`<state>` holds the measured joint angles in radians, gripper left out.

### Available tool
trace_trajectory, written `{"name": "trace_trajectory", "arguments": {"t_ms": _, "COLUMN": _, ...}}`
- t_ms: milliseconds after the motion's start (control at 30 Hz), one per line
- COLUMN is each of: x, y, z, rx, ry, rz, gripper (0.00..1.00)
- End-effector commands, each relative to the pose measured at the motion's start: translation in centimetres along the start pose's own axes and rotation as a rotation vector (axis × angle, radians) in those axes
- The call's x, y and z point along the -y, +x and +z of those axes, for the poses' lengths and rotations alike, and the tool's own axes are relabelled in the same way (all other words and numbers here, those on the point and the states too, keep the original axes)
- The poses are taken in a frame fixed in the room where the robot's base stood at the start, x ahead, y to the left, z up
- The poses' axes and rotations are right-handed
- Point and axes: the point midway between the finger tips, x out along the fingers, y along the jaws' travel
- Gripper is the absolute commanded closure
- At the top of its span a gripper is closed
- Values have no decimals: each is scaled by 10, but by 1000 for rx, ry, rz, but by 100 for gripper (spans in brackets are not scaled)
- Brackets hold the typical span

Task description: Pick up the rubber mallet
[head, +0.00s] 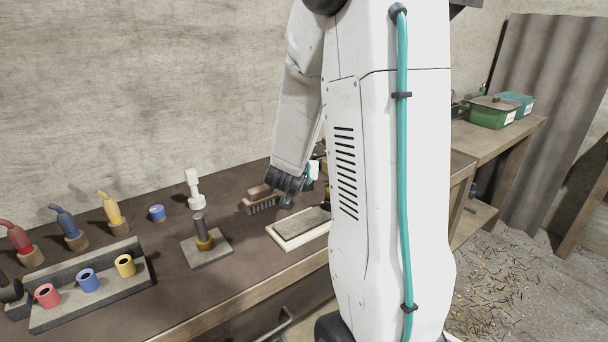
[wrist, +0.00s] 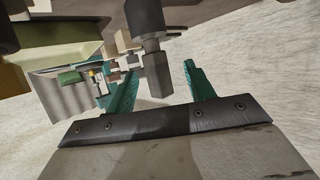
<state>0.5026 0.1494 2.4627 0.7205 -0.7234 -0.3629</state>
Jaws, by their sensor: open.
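In the head view my gripper (head: 311,174) is low over the back of the bench, partly behind my arm. I cannot make out the mallet clearly there; my arm hides that area.
Several coloured tools stand left. A green bin (head: 491,112) is right.

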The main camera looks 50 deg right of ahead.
Motion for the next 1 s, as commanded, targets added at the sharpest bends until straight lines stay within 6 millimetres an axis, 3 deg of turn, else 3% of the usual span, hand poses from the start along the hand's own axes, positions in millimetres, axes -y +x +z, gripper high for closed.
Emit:
{"name": "trace_trajectory", "arguments": {"t_ms": 600, "x": -8, "y": 76, "z": -1, "rx": -13, "ry": 1, "rz": 23, "gripper": 46}}
{"name": "trace_trajectory", "arguments": {"t_ms": 900, "x": -8, "y": 80, "z": -1, "rx": -14, "ry": 1, "rz": 21, "gripper": 46}}
{"name": "trace_trajectory", "arguments": {"t_ms": 1000, "x": -8, "y": 80, "z": -1, "rx": -14, "ry": 1, "rz": 21, "gripper": 74}}
